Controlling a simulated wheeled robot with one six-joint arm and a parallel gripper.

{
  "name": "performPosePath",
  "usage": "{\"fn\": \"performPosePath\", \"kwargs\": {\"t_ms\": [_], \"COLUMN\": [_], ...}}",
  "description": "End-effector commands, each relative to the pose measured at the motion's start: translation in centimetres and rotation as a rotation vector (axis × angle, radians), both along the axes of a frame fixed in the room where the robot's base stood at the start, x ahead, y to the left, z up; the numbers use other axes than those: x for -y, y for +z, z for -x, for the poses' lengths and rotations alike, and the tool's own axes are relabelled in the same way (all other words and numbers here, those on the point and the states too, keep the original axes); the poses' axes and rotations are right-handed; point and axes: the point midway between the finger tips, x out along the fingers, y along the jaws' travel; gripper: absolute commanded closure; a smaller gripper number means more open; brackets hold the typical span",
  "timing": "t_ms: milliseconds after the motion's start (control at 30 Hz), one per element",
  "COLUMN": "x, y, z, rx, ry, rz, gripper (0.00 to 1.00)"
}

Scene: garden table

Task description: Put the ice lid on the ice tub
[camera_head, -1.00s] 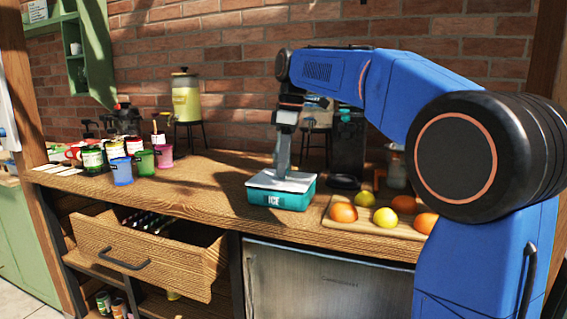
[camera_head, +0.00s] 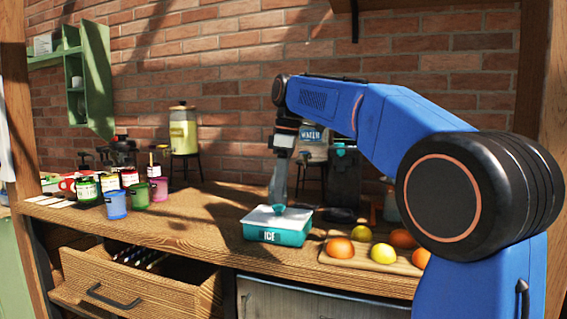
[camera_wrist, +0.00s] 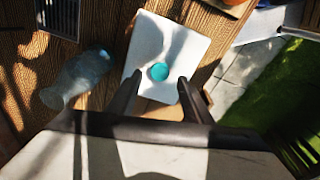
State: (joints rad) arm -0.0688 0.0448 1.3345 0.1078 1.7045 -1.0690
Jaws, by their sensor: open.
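The teal ice tub (camera_head: 283,236), marked ICE, stands on the wooden counter near its front edge. The pale ice lid (camera_head: 262,217) lies on top of it, roughly lined up with the rim. I cannot tell whether it is fully flush. In the wrist view the lid (camera_wrist: 172,40) is a pale rectangle with a round teal knob (camera_wrist: 159,72), and it hides the tub's inside. My gripper (camera_head: 278,204) is just above the knob. In the wrist view my gripper (camera_wrist: 157,84) has its fingers apart, with nothing between them.
Oranges and lemons lie on a wooden board (camera_head: 330,262) right of the tub. Several coloured cups (camera_head: 116,204) stand at the left. A drink dispenser (camera_head: 183,130) and dark appliance (camera_head: 342,178) stand behind. An open drawer (camera_head: 135,290) juts out below. Counter left of the tub is clear.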

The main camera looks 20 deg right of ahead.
Motion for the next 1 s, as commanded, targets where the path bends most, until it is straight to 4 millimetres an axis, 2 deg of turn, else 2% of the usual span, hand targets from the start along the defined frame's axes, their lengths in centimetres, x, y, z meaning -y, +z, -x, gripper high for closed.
{"fn": "performPosePath", "kwargs": {"t_ms": [200, 433, 633, 1000], "x": [0.5, 0.9, 1.0, 1.0], "y": [4.4, 7.8, 9.1, 9.3], "z": [0.1, 0.2, 0.4, 0.4], "rx": [0.002, 0.001, 0.0, -0.001], "ry": [-0.001, 0.0, 0.0, 0.0], "rz": [0.0, -0.001, 0.0, 0.0], "gripper": [0.54, 0.54, 0.54, 0.54]}}
